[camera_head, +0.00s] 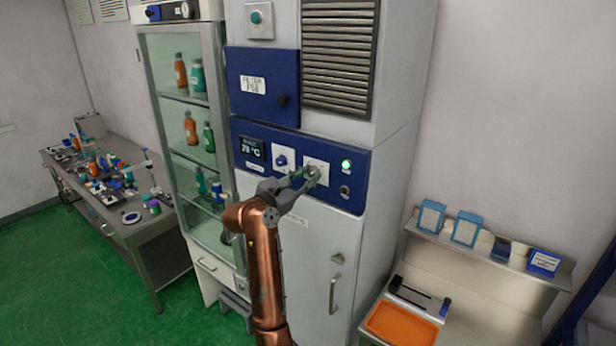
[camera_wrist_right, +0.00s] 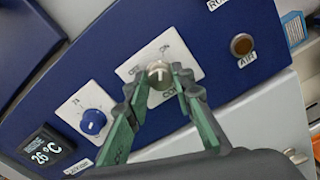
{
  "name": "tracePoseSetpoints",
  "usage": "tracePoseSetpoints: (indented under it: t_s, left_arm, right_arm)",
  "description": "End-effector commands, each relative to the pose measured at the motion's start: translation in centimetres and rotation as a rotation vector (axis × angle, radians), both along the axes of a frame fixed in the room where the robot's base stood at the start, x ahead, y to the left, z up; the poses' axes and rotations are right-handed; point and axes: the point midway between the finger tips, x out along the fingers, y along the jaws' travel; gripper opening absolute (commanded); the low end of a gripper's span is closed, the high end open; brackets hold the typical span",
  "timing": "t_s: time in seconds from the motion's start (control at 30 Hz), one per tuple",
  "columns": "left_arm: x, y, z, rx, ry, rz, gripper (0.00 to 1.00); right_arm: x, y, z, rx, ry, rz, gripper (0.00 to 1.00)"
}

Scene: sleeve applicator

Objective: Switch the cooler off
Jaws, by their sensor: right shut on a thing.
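The cooler is the tall grey cabinet (camera_head: 315,245) with a blue control panel (camera_head: 262,131). The panel carries a metallic rotary knob (camera_head: 314,172) on a white plate; the knob also shows in the right wrist view (camera_wrist_right: 158,73). My right gripper (camera_head: 309,176) is at the panel with its fingertips closed around this knob. In the right wrist view, the knob sits between the two green-grey fingers, and the plate has small lettering around it. A green lamp (camera_head: 346,165) glows right of the knob. The display (camera_wrist_right: 47,148) reads about 26 °C. My left gripper is out of view.
A blue knob (camera_wrist_right: 93,121) sits on its own plate left of the held one. A glass-door cabinet (camera_head: 187,120) stands left, a workbench (camera_head: 130,222) further left, and a shelf unit (camera_head: 480,265) right.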

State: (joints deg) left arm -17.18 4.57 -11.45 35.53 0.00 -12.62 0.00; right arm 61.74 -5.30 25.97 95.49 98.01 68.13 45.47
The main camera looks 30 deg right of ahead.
Motion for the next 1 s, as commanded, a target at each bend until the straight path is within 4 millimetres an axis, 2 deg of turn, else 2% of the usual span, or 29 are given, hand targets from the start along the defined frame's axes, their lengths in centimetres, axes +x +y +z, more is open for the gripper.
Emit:
tracePoseSetpoints:
  t_s: [0.17,0.47,1.0]
  left_arm:
    - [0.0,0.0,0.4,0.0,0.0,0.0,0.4]
    - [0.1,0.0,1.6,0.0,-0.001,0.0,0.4]
    - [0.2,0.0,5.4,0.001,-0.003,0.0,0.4]
  right_arm:
    - [0.0,0.0,0.1,-0.03,0.075,0.0,0.0]
    - [0.1,0.1,0.3,-0.127,0.309,0.0,0.0]
    - [0.2,0.1,0.5,-0.326,0.783,0.001,0.0]
